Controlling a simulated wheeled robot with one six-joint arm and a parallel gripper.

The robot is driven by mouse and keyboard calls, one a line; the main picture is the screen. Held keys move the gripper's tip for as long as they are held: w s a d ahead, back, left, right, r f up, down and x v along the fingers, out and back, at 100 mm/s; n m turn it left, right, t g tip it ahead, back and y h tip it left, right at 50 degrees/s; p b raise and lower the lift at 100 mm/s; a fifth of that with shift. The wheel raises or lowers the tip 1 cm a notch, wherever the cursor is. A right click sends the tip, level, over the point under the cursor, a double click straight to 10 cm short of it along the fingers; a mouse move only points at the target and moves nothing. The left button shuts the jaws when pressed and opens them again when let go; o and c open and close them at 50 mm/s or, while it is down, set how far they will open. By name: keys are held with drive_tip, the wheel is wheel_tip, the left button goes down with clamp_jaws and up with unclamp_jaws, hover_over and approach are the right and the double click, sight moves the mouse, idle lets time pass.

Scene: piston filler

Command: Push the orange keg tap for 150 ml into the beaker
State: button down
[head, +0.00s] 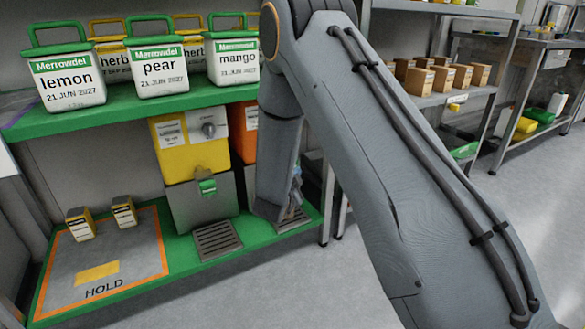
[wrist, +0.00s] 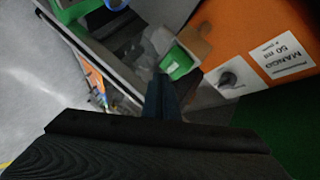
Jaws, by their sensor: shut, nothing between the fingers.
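The orange keg (head: 243,132) stands on the green lower shelf, mostly hidden behind my arm in the head view. In the wrist view the orange keg (wrist: 235,35) fills the upper right, with a white label (wrist: 283,52) reading "MANGO" and "50 ml". A green tap pad (wrist: 178,62) shows on its grey front. My gripper (wrist: 162,88) is shut and empty, its dark fingertips close to the pad; I cannot tell whether they touch. A beaker is not clearly visible; a blurred grey shape lies beside the pad.
A yellow keg (head: 190,140) with its own green pad and drip grate (head: 217,240) stands left of the orange one. Labelled tubs (head: 160,65) line the shelf above. An orange-edged HOLD mat (head: 130,262) with two small boxes lies at left. The right-hand floor is open.

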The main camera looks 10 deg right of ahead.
drive_tip(key=shift+w, duration=0.15)
drive_tip(key=shift+w+a, duration=0.15)
drive_tip(key=shift+w, duration=0.1)
drive_tip(key=shift+w+a, duration=0.2)
drive_tip(key=shift+w, duration=0.45)
idle(1.2)
drive_tip(key=shift+s, duration=0.15)
drive_tip(key=shift+s+d+p, duration=0.35)
drive_tip(key=shift+s+p, duration=0.2)
drive_tip(key=shift+s, duration=0.35)
drive_tip(key=shift+s+d+p, duration=0.25)
drive_tip(key=shift+s+p, duration=0.15)
drive_tip(key=shift+s, duration=0.4)
drive_tip(key=shift+s+d+p, duration=0.3)
drive_tip(key=shift+s+p, duration=0.15)
drive_tip(key=shift+s, duration=0.35)
drive_tip(key=shift+s+d+p, duration=0.25)
drive_tip(key=shift+s+p, duration=0.15)
drive_tip(key=shift+s, duration=0.4)
drive_tip(key=shift+a, duration=0.15)
